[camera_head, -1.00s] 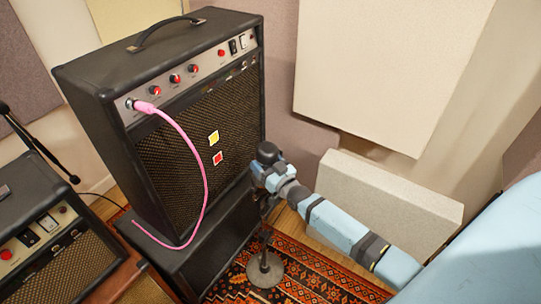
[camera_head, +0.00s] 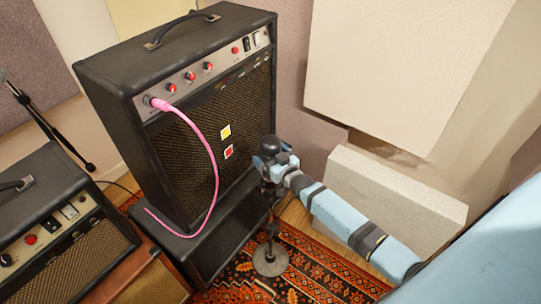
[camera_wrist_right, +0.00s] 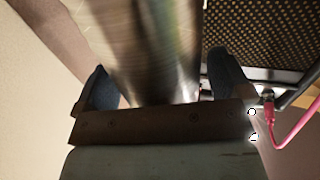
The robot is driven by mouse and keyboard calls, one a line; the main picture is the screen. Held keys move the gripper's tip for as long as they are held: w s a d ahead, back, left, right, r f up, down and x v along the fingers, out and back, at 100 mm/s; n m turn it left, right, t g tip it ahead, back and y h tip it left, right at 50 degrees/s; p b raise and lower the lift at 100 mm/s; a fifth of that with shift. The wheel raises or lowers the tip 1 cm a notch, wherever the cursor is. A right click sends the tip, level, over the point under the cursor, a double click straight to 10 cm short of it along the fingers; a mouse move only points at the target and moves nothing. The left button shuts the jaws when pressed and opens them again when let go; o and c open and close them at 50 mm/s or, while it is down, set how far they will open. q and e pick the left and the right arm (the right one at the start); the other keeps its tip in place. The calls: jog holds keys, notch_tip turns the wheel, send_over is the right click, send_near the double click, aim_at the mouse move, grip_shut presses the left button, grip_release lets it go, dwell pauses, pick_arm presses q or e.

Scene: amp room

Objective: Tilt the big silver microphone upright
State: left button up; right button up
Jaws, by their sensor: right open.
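The big silver microphone shows in the right wrist view as a shiny, blurred silver body (camera_wrist_right: 165,45) between my right fingers. My right gripper (camera_wrist_right: 165,85) is open around it, with one dark blue finger on each side; I cannot tell whether either finger touches it. In the head view my right gripper (camera_head: 275,170) is at the top of a stand with a round metal base (camera_head: 270,259). A dark rounded top (camera_head: 269,145) shows there; the gripper hides most of the microphone, so its tilt is unclear. My left gripper is out of view.
A large black amp (camera_head: 205,115) with a pink cable (camera_head: 203,140) stands on a black cabinet left of the gripper. A smaller amp (camera_head: 60,235) and another microphone stand (camera_head: 45,125) are at left. A pale panel (camera_head: 395,190) leans behind my arm.

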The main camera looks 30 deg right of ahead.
jog(key=shift+s, duration=0.1)
jog(key=s+d+b, duration=0.1)
jog(key=s, duration=1.2)
jog(key=shift+s+r, duration=0.3)
jog(key=shift+r, duration=0.05)
jog(key=s+a+f+n+g+y+p, duration=0.2)
jog(key=s+a+g, duration=0.4)
jog(key=s+a, duration=1)
jog(key=shift+s+a+f+g+p, duration=0.25)
jog(key=shift+s+f+g+p, duration=0.05)
jog(key=shift+s+f+p, duration=0.4)
jog(key=shift+a, duration=0.1)
